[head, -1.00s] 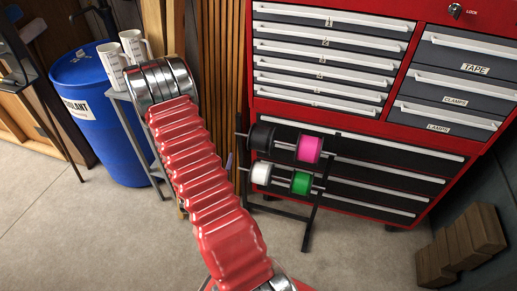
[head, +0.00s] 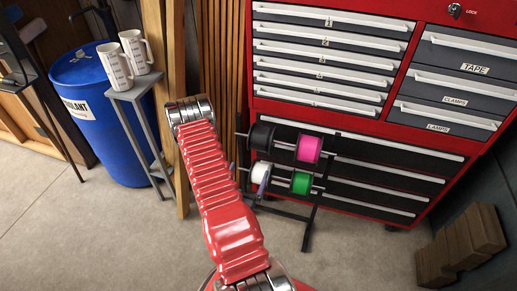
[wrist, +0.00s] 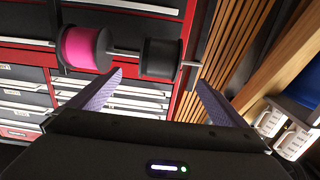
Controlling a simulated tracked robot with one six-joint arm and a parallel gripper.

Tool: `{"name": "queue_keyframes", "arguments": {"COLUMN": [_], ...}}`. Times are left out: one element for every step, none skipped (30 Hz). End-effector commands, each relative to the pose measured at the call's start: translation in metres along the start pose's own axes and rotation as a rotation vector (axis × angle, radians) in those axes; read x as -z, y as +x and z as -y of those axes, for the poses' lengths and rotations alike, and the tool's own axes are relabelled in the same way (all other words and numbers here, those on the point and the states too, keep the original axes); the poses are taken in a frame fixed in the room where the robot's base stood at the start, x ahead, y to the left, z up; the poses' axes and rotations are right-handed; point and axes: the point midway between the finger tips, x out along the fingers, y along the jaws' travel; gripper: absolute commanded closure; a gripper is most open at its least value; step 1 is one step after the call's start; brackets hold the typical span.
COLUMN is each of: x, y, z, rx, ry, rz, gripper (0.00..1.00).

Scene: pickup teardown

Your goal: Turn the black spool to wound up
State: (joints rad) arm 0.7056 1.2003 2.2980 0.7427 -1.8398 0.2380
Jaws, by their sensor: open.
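The black spool (head: 262,136) sits at the left end of the upper rod of a spool rack, beside the pink spool (head: 309,149). In the wrist view the black spool (wrist: 160,58) lies just beyond and between my gripper's (wrist: 159,78) two bluish fingers. The fingers are spread apart with nothing between them, and I see no contact with the spool. In the head view my arm hides most of the gripper; bluish finger parts show near the white spool (head: 259,173). Whether any thread hangs from the black spool is too small to tell.
The green spool (head: 301,183) shares the lower rod with the white one. A red tool chest (head: 395,125) stands close behind the rack. Left are a grey stand (head: 140,88) with two mugs and a blue barrel (head: 100,115). Wooden blocks (head: 460,247) lie at right.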

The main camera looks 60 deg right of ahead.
Motion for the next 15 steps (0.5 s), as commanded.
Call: {"name": "queue_keyframes", "arguments": {"x": [0.0, 0.0, 0.0, 0.0, 0.0, 0.0, 0.0, 0.0, 0.0, 0.0, 0.0, 0.001, 0.001, 0.001, 0.001], "y": [0.0, 0.001, 0.002, 0.003, 0.004, 0.007, 0.009, 0.012, 0.016, 0.019, 0.023, 0.028, 0.033, 0.037, 0.044], "z": [0.0, 0.0, 0.0, 0.0, 0.0, 0.0, 0.0, 0.0, 0.0, 0.0, 0.0, -0.001, -0.001, 0.0, 0.0], "rx": [0.0, 0.0, 0.0, 0.0, 0.0, -0.001, -0.001, -0.002, -0.002, -0.002, -0.002, -0.003, -0.003, -0.002, -0.003], "ry": [0.0, 0.0, 0.001, 0.001, 0.002, 0.002, 0.002, 0.002, 0.002, 0.002, 0.003, 0.003, 0.002, 0.003, 0.004], "rz": [0.0, 0.0, 0.0, 0.0, 0.0, 0.0, 0.0, 0.0, 0.0, 0.0, 0.0, -0.001, -0.001, -0.002, -0.002], "gripper": [0.03, 0.03, 0.03, 0.03, 0.03, 0.03, 0.03, 0.03, 0.03, 0.03, 0.03, 0.03, 0.03, 0.03, 0.03]}}
